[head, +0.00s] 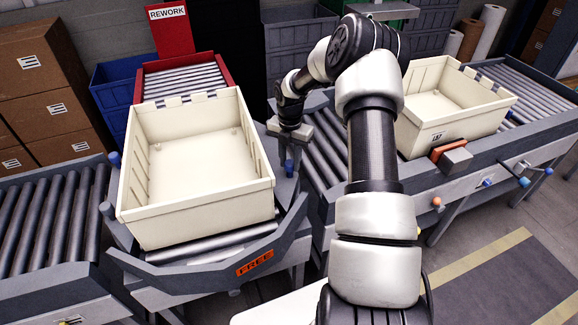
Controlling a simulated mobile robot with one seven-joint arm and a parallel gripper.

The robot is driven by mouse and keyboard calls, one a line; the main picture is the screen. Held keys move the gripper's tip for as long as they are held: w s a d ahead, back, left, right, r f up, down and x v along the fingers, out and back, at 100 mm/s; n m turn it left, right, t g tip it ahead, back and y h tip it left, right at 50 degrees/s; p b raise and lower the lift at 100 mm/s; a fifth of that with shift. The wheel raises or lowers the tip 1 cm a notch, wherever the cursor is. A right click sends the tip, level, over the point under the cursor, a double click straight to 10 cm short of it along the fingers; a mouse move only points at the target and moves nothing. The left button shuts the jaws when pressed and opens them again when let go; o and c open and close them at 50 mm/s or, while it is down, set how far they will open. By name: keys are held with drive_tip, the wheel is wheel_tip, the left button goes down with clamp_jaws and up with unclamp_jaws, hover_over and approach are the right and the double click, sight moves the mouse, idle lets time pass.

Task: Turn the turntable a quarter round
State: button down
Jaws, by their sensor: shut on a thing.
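The turntable (215,248) is a grey roller section at the middle left, with an orange "FREE" label (254,263) on its front edge. A large empty cream tote (195,160) sits on it, slightly askew. My gripper (291,148) points down at the turntable's right side, beside the tote. It is shut on a blue-tipped handle (288,168) there; the jaws partly hide the grip. Another blue knob (114,159) stands at the turntable's left corner.
Roller conveyors stand left (45,220) and right (325,150). A red-framed rework lane (183,80) lies behind under a "REWORK" sign (168,13). A second cream tote (455,105) sits on the right conveyor, with an orange-brown block (449,149) at its front.

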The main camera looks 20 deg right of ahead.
drive_tip(key=shift+w+d+n, duration=0.3)
drive_tip(key=shift+w, duration=0.25)
drive_tip(key=c, duration=1.4)
unclamp_jaws()
drive_tip(key=shift+o, duration=0.2)
wheel_tip(320, 180, up, 18)
drive_tip(key=shift+f, duration=0.25)
